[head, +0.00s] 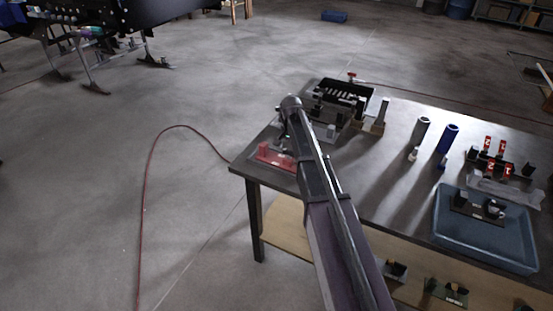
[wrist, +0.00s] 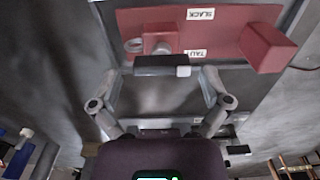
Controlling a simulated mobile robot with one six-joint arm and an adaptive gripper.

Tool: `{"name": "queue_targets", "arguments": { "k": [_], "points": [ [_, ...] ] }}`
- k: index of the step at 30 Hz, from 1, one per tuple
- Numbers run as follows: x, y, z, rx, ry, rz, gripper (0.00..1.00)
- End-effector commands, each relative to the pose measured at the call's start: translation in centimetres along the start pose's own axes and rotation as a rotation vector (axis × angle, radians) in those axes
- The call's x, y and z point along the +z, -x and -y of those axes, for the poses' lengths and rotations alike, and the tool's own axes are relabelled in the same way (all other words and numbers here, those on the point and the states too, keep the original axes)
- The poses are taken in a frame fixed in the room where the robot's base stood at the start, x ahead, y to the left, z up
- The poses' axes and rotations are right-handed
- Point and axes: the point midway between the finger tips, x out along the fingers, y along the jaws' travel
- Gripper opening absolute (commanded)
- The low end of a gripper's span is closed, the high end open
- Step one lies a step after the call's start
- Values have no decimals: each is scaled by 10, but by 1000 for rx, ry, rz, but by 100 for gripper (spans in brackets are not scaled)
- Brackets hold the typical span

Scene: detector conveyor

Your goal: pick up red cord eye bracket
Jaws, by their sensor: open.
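A red fixture (head: 275,156) lies at the left corner of the table in the head view. In the wrist view it is a red plate (wrist: 225,22) with labels reading SLACK and TAUT, a round metal eye (wrist: 133,45), a small red block (wrist: 160,41) and a larger red block (wrist: 267,47). I cannot tell which part is the cord eye bracket. A black bar (wrist: 160,65) with a pale end lies in front of the small block. My gripper (wrist: 160,74) is open, its fingers either side of the bar's ends; contact is unclear. My gripper (head: 284,137) is above the fixture.
A black tray (head: 368,92) and small fixtures stand behind my arm. A grey cylinder (head: 421,130), a blue cylinder (head: 447,138) and a blue bin (head: 480,245) are to the right. A red hose (head: 150,180) lies on the floor. The table's left edge is close to the fixture.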

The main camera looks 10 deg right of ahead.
Motion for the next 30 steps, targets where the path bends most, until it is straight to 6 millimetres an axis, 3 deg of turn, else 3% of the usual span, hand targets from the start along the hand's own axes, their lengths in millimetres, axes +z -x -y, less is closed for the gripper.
{"name": "queue_targets", "arguments": {
  "k": [18, 30],
  "points": [
    [-2, -45, 1, 0, -1, 0, 97],
    [-2, -50, 1, 0, -1, 0, 97]
  ]
}}
